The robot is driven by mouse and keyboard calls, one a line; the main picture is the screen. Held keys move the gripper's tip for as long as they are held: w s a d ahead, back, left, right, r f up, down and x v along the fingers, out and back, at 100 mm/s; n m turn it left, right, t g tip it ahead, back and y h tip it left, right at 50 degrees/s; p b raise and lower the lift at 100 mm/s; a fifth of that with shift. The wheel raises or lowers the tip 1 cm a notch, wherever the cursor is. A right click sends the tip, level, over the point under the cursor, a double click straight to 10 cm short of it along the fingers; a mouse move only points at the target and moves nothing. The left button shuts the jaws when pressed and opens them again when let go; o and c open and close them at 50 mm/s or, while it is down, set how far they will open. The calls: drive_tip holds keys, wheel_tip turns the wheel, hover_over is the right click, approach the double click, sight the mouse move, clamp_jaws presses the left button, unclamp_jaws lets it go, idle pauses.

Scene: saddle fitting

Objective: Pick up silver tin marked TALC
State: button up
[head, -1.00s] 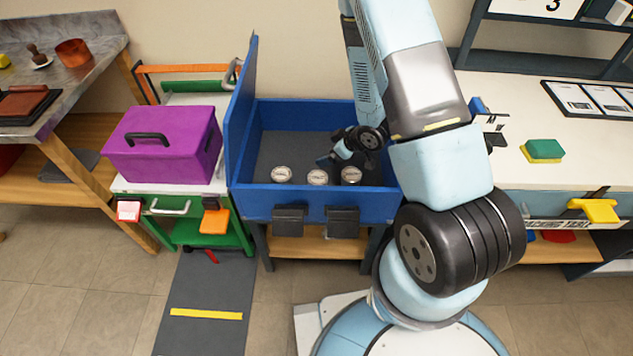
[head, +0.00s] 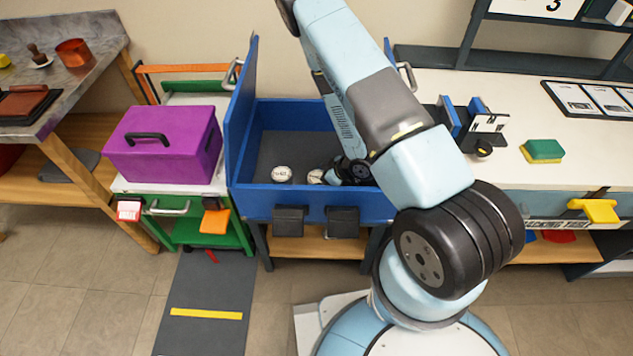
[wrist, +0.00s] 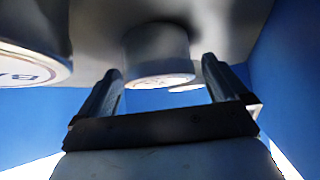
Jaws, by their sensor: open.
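Silver tins with white lids stand in the blue bin (head: 250,150). In the head view one tin (head: 282,174) is at the left and another (head: 316,176) is beside my gripper (head: 338,172). The lid print is too small there to tell which is TALC. My gripper also shows in the wrist view (wrist: 160,72), open. A silver tin (wrist: 158,52) appears between or just beyond its fingers there, its lid print unreadable. Another tin (wrist: 30,62) at the left shows a lettered lid, partly cut off, beginning with what looks like B. My gripper hides the right end of the row.
The bin's blue walls (wrist: 280,60) stand close around my gripper. A purple box (head: 165,142) is left of the bin. A white bench with a green and yellow sponge (head: 543,151) is to the right. The bin floor behind the tins is clear.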

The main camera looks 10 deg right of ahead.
drive_tip(key=shift+x, duration=1.15)
drive_tip(key=shift+c, duration=0.3)
drive_tip(key=c, duration=1)
